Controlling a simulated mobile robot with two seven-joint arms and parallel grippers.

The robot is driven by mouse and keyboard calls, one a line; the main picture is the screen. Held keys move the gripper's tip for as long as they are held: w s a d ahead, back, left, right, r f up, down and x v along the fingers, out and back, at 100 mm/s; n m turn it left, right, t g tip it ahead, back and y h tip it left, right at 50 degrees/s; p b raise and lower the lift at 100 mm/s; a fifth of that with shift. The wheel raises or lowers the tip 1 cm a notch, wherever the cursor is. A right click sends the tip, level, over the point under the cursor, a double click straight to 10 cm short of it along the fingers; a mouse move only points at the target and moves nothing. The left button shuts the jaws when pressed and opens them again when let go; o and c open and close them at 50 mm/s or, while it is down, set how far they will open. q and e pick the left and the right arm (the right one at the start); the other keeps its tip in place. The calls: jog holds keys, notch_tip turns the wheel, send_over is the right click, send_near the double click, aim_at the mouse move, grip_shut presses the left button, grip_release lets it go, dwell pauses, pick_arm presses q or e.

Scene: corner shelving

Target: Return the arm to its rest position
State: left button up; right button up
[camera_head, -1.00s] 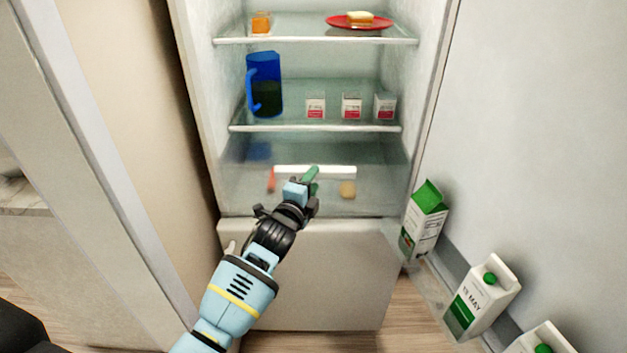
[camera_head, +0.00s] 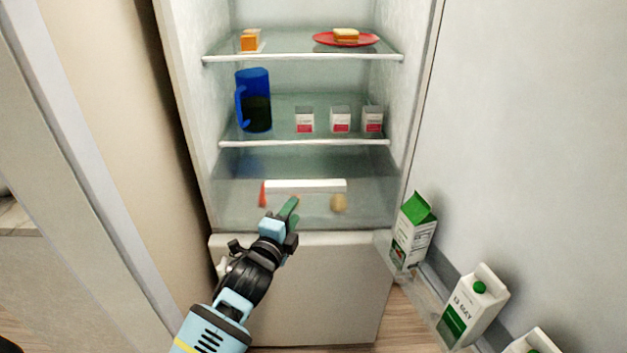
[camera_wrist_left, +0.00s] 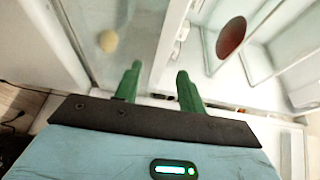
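My left arm comes in from the bottom of the head view. My left gripper (camera_head: 287,212) is in front of the open fridge, at the level of the lower compartment's front edge. In the left wrist view its two green fingers (camera_wrist_left: 159,72) are spread apart with nothing between them, so it is open and empty. My right gripper is in neither view.
The open fridge (camera_head: 310,250) holds a blue pitcher (camera_head: 257,105), several small cartons (camera_head: 340,122), an orange item (camera_head: 249,42) and a red plate (camera_head: 325,40) with food. Milk cartons (camera_head: 413,232) stand in the door at right. A wall panel (camera_head: 75,160) is at left.

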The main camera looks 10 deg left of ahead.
pick_arm(q)
jog(key=s+f+n+g+p, duration=0.1)
jog(key=s+f+n+g, duration=0.5)
jog(key=s+f, duration=1.05)
jog(key=s+f+n+g, duration=0.1)
jog(key=s+f+n, duration=0.1)
jog(key=s, duration=0.6)
jog(key=s+f+n+g, duration=0.1)
jog(key=s+f+n, duration=0.2)
jog(key=s, duration=0.6)
jog(key=s+a+f+n+g+p, duration=0.1)
jog(key=s+f+n, duration=0.1)
jog(key=s+n, duration=0.4)
jog(key=s, duration=0.3)
jog(key=shift+f, duration=0.4)
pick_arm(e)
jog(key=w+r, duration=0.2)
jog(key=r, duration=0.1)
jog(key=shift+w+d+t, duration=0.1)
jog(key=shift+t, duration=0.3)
pick_arm(q)
jog(key=shift+a, duration=0.1)
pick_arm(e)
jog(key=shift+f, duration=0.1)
